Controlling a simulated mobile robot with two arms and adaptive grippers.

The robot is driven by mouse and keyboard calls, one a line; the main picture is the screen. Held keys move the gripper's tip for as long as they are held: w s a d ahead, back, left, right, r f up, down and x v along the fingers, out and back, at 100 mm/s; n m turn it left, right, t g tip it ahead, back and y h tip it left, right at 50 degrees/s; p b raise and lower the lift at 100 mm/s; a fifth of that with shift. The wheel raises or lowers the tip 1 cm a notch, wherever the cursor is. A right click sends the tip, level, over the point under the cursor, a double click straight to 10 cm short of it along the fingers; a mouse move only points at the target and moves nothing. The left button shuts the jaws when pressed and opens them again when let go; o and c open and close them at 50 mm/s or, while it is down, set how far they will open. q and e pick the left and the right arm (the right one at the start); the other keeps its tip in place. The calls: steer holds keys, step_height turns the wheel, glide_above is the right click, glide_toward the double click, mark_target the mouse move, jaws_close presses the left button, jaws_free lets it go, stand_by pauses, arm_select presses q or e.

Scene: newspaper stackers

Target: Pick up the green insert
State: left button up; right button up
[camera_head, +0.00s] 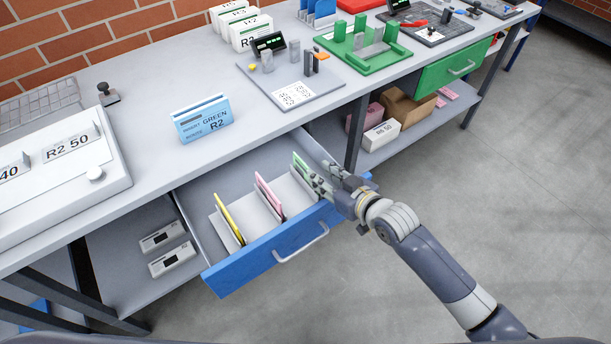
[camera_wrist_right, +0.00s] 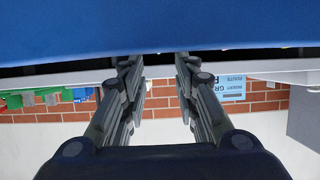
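The green insert (camera_head: 299,164) stands upright in the right part of the open blue-fronted drawer (camera_head: 268,262), partly hidden by my right gripper. My right gripper (camera_head: 316,178) is over the drawer's right end, right beside the green insert. In the right wrist view its two fingers (camera_wrist_right: 157,75) are apart, with a clear gap between them. No insert can be made out between them, and contact with the insert cannot be told. My left gripper is not in view.
A yellow insert (camera_head: 230,219) and a pink insert (camera_head: 269,197) stand in the same drawer to the left. A blue card holder labelled GREEN R2 (camera_head: 203,121) stands on the worktop (camera_head: 150,95) above. The drawer's front and side walls are close to my right gripper.

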mark_target(305, 165)
steer(key=shift+f+p+x, duration=0.15)
steer(key=shift+x, duration=1.85)
steer(key=shift+f+p+x, duration=0.1)
steer(key=shift+p+x, duration=0.05)
steer(key=shift+x, duration=1.85)
steer(key=shift+d, duration=0.2)
steer(key=shift+c, duration=0.5)
jaws_close()
